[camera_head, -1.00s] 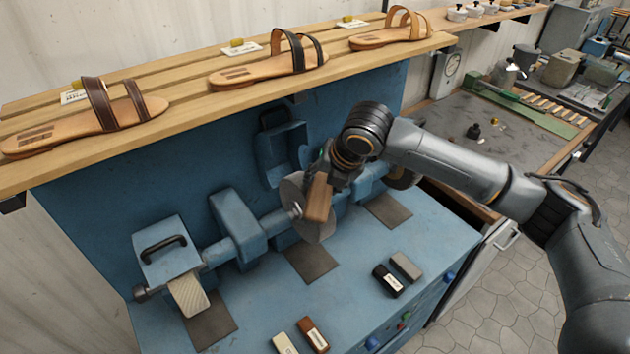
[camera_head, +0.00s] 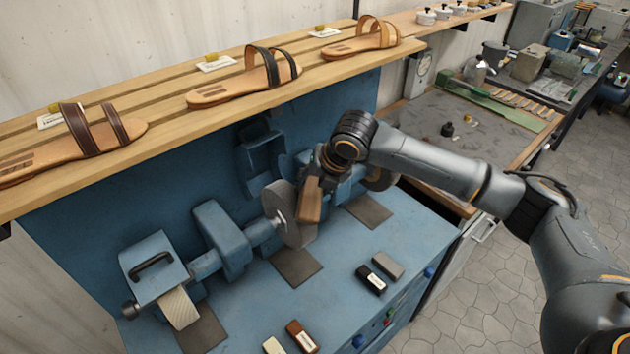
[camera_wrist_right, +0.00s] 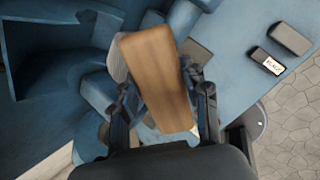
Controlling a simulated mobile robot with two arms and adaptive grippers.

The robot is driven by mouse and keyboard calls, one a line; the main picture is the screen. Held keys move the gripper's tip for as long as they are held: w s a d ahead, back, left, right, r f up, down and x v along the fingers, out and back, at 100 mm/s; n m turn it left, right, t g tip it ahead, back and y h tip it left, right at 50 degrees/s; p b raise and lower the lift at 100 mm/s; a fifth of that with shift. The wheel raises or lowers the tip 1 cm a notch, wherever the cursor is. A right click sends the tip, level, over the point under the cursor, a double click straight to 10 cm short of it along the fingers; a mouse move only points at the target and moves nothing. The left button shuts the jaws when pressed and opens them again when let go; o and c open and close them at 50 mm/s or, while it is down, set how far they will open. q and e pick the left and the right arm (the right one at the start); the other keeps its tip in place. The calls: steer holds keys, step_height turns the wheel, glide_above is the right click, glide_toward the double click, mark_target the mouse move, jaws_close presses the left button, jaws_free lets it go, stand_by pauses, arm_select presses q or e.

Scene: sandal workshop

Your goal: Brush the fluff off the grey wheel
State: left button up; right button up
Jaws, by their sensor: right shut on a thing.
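The grey wheel (camera_head: 279,205) sits on the shaft of the blue machine, facing left and toward me. My right gripper (camera_head: 316,184) is shut on a brush with a plain wooden back (camera_head: 311,203), just right of the wheel's face and overlapping its rim in the head view. In the right wrist view the wooden back (camera_wrist_right: 158,75) lies between the two fingers of my right gripper (camera_wrist_right: 163,108). The bristles are hidden, so I cannot tell whether they touch the wheel. I cannot make out any fluff on the wheel. My left gripper is out of view.
The blue machine bench (camera_head: 330,270) carries a black block (camera_head: 371,279), a grey block (camera_head: 388,265) and a brown block (camera_head: 302,337). A wooden shelf (camera_head: 150,130) with three sandals runs above. A worktable (camera_head: 470,120) stands to the right.

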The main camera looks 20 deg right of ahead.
mark_target(286, 205)
steer(key=shift+s+a+r+p, duration=0.15)
steer(key=shift+a+p, duration=0.1)
steer(key=shift+a, duration=0.15)
steer(key=shift+s+a+p, duration=0.15)
steer(key=shift+a+p, duration=0.05)
steer(key=shift+a, duration=0.15)
steer(key=shift+s+a, duration=0.15)
steer(key=shift+a, duration=0.2)
steer(key=shift+s+a, duration=0.25)
steer(key=shift+a, duration=0.4)
steer(key=shift+s+a, duration=0.3)
steer(key=shift+a, duration=0.4)
steer(key=shift+s+a, duration=0.25)
steer(key=shift+a, duration=0.4)
steer(key=shift+s+d+r, duration=0.2)
steer(key=shift+r, duration=0.3)
steer(key=shift+v, duration=2.3)
steer(key=shift+v, duration=1.55)
